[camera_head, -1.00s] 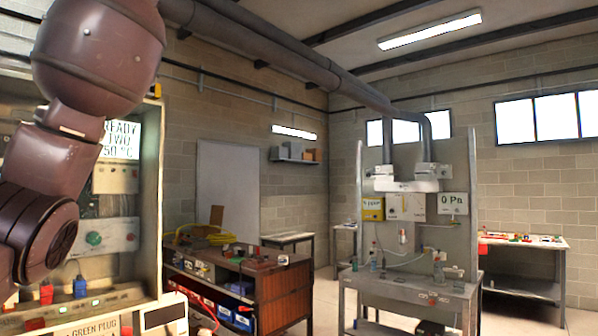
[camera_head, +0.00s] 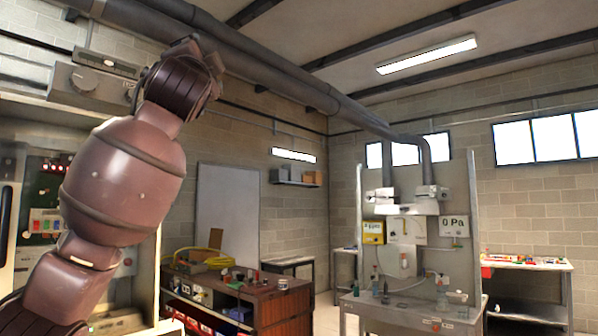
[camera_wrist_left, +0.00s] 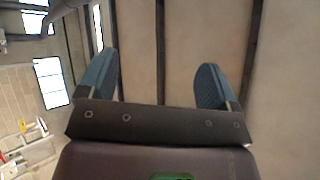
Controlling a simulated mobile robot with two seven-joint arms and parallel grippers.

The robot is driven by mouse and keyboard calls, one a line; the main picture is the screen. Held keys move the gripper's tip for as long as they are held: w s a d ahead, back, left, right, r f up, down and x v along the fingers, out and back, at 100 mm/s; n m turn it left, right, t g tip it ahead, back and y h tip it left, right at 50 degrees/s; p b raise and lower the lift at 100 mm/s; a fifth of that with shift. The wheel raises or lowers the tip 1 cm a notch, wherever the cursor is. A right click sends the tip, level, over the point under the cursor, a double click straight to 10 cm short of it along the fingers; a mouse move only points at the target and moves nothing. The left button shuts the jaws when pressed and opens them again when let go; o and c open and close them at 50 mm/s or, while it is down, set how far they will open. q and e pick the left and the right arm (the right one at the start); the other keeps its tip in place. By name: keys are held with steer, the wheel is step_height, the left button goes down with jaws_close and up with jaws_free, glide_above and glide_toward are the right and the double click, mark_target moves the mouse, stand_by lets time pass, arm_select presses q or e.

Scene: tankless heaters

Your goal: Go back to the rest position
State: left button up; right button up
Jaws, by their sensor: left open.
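My left arm rises from the lower left of the head view, in front of the heater cabinet, and its wrist end is near the pipe at the upper left. In the left wrist view my left gripper (camera_wrist_left: 155,85) is open, with its two blue fingers wide apart and nothing between them. Behind the fingers is the ceiling with dark beams. The fingertips cannot be made out in the head view. My right gripper does not show in either view.
The cabinet (camera_head: 146,270) stands close at the left, partly hidden by my arm. A brown workbench (camera_head: 285,307) with a yellow hose (camera_head: 205,258) is beyond it. A grey test bench (camera_head: 410,310) stands at centre right. A thick pipe (camera_head: 270,75) runs along the ceiling.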

arm_select(q)
steer(key=w+f+g+h, duration=0.1)
steer(key=w+f+h, duration=0.2)
steer(key=f, duration=1)
steer(key=w+d+f+n+g+h, duration=0.1)
steer(key=w+f+h, duration=0.2)
steer(key=f, duration=1)
steer(key=w+f+g+h, duration=0.1)
steer(key=w+f+h, duration=0.2)
steer(key=f, duration=1)
steer(key=s+a+f+n+g, duration=0.2)
steer(key=s+f+n, duration=0.1)
steer(key=f, duration=1.4)
steer(key=s+a+f+n+g+y, duration=0.1)
steer(key=s+a+f, duration=0.1)
steer(key=s+f, duration=0.35)
steer(key=s+a+f+n+g+y, duration=0.1)
steer(key=s+f, duration=0.1)
steer(key=f, duration=0.7)
steer(key=s+a+f+n+g+y, duration=0.1)
steer(key=s+a+f+n+g, duration=0.1)
steer(key=s+f, duration=1.1)
steer(key=s+a+f+n+g+y, duration=0.2)
steer(key=s+a+f+g, duration=0.2)
steer(key=s+f, duration=0.9)
steer(key=shift+s+f+g, duration=0.3)
steer(key=shift+s+g, duration=0.2)
steer(key=shift+s, duration=0.05)
